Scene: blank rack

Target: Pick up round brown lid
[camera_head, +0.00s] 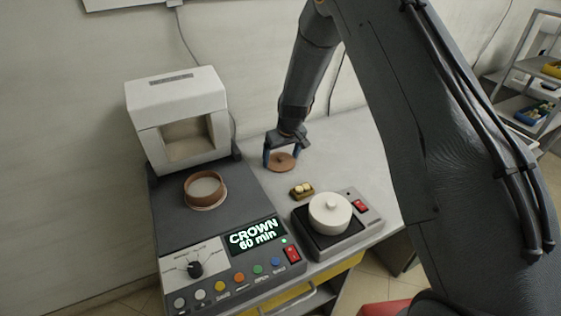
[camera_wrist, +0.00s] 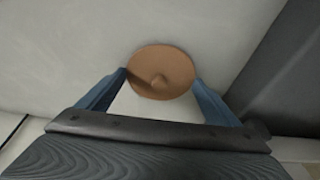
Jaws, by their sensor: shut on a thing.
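My gripper is shut on the lid. I cannot tell whether the lid touches the table or is just above it.
The table right of the lid is clear.

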